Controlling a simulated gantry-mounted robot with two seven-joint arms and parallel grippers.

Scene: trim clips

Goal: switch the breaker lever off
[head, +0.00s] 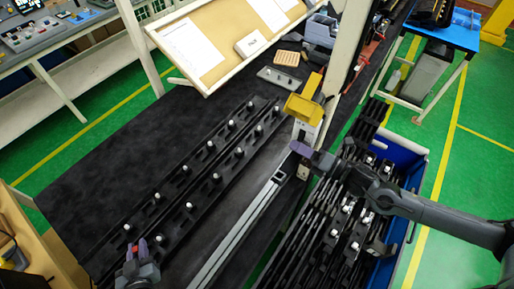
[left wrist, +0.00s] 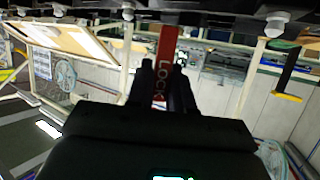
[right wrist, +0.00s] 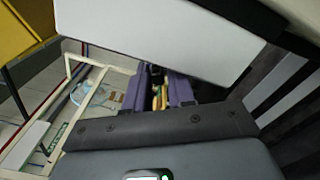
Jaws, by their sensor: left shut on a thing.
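A small white box with a yellow top (head: 304,108) stands at the right edge of the black table, beside the post. No breaker lever can be made out on it. My right gripper (head: 303,151) is just below this box. In the right wrist view, a white panel (right wrist: 160,35) covers the upper part, and the purple fingertips (right wrist: 161,92) stand apart beneath it with a gap between them. My left gripper (head: 138,252) is at the near end of the black rails, shut on a red tag marked LOCK (left wrist: 166,65).
Long black rails with several white clips (head: 185,170) lie on the black table (head: 105,150). A blue bin (head: 408,160) of black rails stands at right, under my right arm. A tilted tan board (head: 215,45) is at the back. The table's left part is clear.

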